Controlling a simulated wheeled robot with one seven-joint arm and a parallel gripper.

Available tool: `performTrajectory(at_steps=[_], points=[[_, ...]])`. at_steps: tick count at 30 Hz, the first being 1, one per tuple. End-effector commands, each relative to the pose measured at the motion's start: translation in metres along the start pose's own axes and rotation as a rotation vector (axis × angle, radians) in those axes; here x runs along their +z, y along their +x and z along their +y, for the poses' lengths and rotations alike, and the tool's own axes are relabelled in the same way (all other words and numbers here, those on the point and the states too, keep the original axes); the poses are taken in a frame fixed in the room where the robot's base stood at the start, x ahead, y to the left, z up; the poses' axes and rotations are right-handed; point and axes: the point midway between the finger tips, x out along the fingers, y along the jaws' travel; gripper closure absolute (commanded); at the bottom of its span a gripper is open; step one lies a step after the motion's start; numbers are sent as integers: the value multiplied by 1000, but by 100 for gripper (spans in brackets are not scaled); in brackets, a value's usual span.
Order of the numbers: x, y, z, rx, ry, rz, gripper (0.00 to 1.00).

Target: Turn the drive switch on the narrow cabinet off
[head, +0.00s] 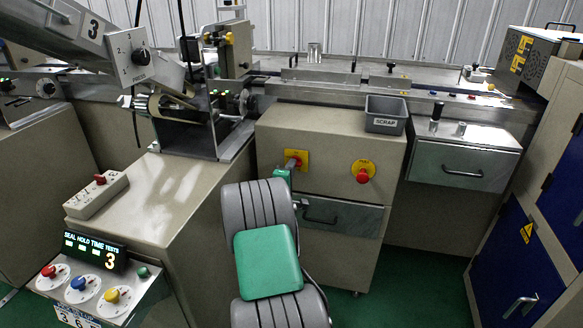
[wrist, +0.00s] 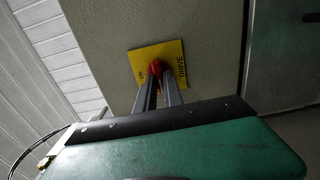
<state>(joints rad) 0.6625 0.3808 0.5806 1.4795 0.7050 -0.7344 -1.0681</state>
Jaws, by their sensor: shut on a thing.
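The drive switch is a red handle (wrist: 155,69) on a square yellow plate (wrist: 176,50) marked DRIVE in the wrist view. In the head view the yellow plate (head: 302,155) sits at the upper left of the beige cabinet front (head: 330,134), with the red handle (head: 292,163) on it. My gripper (wrist: 158,80) has its two grey fingers closed around the red handle. In the head view the gripper (head: 290,168) is at the plate, mostly behind my green and grey arm. The fingers hide part of the handle, so I cannot tell its exact angle.
A red emergency button (head: 363,175) on a yellow disc is to the right of the switch. A drawer (head: 340,217) lies below. A grey SCRAP bin (head: 386,114) stands on top. A beige console (head: 165,195) is left of my arm.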

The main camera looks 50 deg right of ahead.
Motion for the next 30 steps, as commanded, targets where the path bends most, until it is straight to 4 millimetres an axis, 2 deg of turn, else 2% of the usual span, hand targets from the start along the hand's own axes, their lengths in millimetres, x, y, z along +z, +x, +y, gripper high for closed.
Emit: performTrajectory(at_steps=[7, 8, 15, 23, 26, 30], points=[[0, 0, 0, 0, -1, 1, 100], [-1, 0, 0, 0, -1, 1, 86], [0, 0, 0, 0, 0, 0, 66], [0, -2, 0, 0, 0, 0, 66], [-1, -13, 0, -2, -1, 2, 66], [-2, -42, 1, -1, -1, 4, 66]])
